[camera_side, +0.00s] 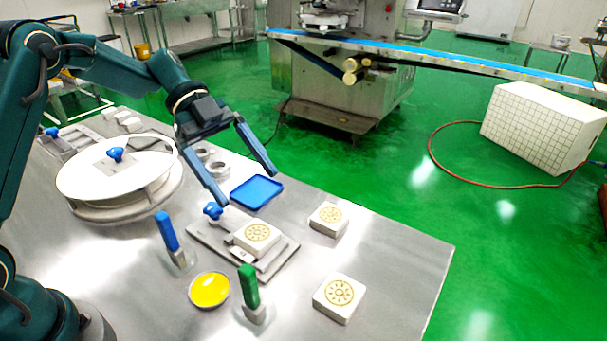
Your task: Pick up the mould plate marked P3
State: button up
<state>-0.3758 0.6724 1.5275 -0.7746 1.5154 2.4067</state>
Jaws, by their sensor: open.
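Three white mould plates with a round gold sun-like pattern show in the side view. One plate (257,237) sits on a grey metal fixture (212,240) with a blue knob. A second plate (328,219) lies to its right near the table's far edge. A third plate (339,298) lies nearer the front right. No P3 mark is readable on any of them. My gripper (247,188) is open and empty, its fingers spread and pointing down to the right. It appears above the table near the blue tray, apart from all three plates.
A blue tray (257,191) lies behind the fixture. A blue-handled tool (168,232), a green-handled tool (249,287) and a dish of yellow material (210,290) stand in front. A large round white-topped drum (110,175) stands left. Bare steel table (400,260) lies right.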

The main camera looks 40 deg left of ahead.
aim_at(258, 233)
jog(key=a+f+h, duration=0.1)
jog(key=f, duration=0.2)
jog(key=w+a+f+n+h, duration=0.1)
jog(key=f, duration=0.2)
jog(key=a+f+n+h, duration=0.1)
jog(key=a+f, duration=0.1)
jog(key=f, duration=0.1)
jog(key=shift+w+f, duration=0.2)
jog(key=shift+f, duration=0.05)
jog(key=shift+s+f+n, duration=0.15)
jog(key=shift+f+n, duration=0.15)
jog(key=shift+n, duration=0.1)
jog(key=shift+x, duration=2.4)
jog(key=c, duration=1.4)
jog(key=shift+o, duration=0.2)
